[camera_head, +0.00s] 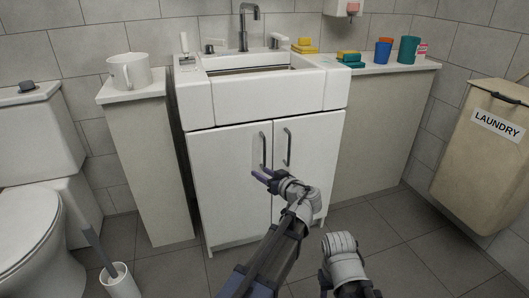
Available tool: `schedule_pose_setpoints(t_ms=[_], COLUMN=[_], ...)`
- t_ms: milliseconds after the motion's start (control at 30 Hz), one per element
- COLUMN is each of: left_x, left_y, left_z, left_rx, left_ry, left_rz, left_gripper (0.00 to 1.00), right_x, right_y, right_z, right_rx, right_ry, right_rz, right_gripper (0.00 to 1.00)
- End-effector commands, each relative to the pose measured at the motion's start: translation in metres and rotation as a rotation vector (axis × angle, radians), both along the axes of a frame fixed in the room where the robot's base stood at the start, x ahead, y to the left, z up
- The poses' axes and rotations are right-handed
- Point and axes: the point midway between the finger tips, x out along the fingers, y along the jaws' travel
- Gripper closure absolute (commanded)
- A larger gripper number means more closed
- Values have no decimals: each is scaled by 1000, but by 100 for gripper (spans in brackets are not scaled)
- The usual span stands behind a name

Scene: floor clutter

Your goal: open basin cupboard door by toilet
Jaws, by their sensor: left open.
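The white basin cupboard has two closed doors under the sink. The left door (222,185), the one nearer the toilet (30,235), has a dark vertical bar handle (263,150) near its inner edge. The right door (312,160) has a matching handle (287,147). My left gripper (262,174) is open, with its fingers just below the lower end of the left door's handle. I cannot tell whether they touch the handle or door. My left arm hides part of the lower doors. Only a rounded part of my right arm shows at the bottom; its gripper does not show.
The basin (260,85) sits above the doors. A counter with a white mug (129,72) stands left, and one with cups and sponges stands right. A toilet brush holder (120,283) is at lower left. A laundry hamper (480,160) is at right. Some tiled floor is clear.

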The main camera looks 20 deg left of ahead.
Motion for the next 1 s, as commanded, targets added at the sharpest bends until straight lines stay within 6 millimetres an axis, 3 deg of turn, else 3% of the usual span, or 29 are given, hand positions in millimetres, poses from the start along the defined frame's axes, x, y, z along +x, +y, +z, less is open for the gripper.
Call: schedule_pose_setpoints(t_ms=[33,200,400,1000], left_x=[12,29,31,82], left_y=[-11,-32,-36,15], left_z=[13,42,48,47], left_rx=[23,62,70,69], left_ry=[-68,-216,-251,-247], left_rz=[-20,-67,-80,-78], left_gripper=[55,55,55,55], right_x=[0,0,0,0], right_y=[0,0,0,0], right_z=[0,0,0,0], right_rx=[0,0,0,0], right_ry=[0,0,0,0], right_rz=[0,0,0,0], right_gripper=[50,50,50,50])
